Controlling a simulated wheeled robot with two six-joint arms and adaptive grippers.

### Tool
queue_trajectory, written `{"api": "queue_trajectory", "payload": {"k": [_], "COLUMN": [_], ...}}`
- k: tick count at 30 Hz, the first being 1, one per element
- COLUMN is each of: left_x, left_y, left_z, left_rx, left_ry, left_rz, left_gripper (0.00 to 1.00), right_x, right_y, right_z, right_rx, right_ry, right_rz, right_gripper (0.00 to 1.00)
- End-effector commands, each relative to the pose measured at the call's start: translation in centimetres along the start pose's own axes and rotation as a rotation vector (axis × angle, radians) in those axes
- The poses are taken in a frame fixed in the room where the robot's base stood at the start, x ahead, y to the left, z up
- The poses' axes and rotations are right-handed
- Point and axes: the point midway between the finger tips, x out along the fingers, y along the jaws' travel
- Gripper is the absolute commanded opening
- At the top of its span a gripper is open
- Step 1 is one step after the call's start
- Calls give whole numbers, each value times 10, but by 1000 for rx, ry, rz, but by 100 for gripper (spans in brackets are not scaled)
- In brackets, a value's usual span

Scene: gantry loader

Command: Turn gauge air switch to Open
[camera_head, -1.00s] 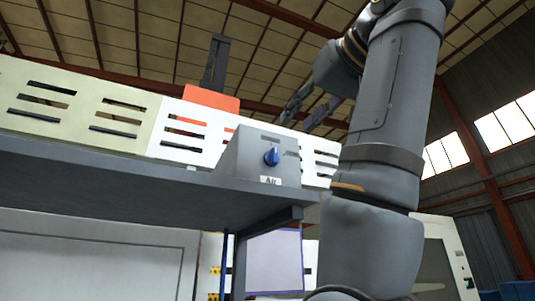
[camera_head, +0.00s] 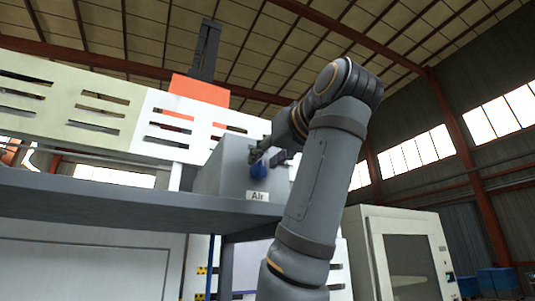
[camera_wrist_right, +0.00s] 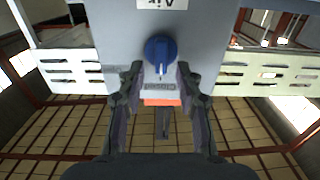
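The gauge air switch is a blue rotary knob (camera_head: 259,170) on the face of a grey box (camera_head: 222,168), above a white label reading "Air" (camera_head: 257,196). My right gripper (camera_head: 270,155) is at the box face, right by the knob. The right wrist view is upside down and shows the blue knob (camera_wrist_right: 160,50) in front of the fingers. My right gripper (camera_wrist_right: 160,70) is open there, one fingertip to each side of the knob. I cannot tell whether the fingers touch it. A small plate (camera_wrist_right: 161,86) by the knob is unreadable. My left gripper is not in view.
The box stands on a dark grey shelf (camera_head: 110,200). Behind it are white slotted panels (camera_head: 165,125), an orange plate (camera_head: 199,91) and a dark upright post (camera_head: 204,50). A white machine cabinet (camera_head: 400,255) stands at the right.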

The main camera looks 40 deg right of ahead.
Motion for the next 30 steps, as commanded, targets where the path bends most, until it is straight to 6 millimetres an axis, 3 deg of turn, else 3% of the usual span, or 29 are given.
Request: {"api": "queue_trajectory", "payload": {"k": [1,7,20,30], "left_x": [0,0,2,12], "left_y": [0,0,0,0], "left_z": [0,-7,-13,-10], "left_rx": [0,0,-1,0], "left_ry": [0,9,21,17], "left_rz": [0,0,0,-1], "left_gripper": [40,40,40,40], "right_x": [0,0,-1,-1], "right_y": [0,0,1,5], "right_z": [0,0,0,2], "right_rx": [0,0,39,270], "right_ry": [0,0,0,1], "right_rz": [0,-1,0,0], "right_gripper": [27,0,0,0]}}
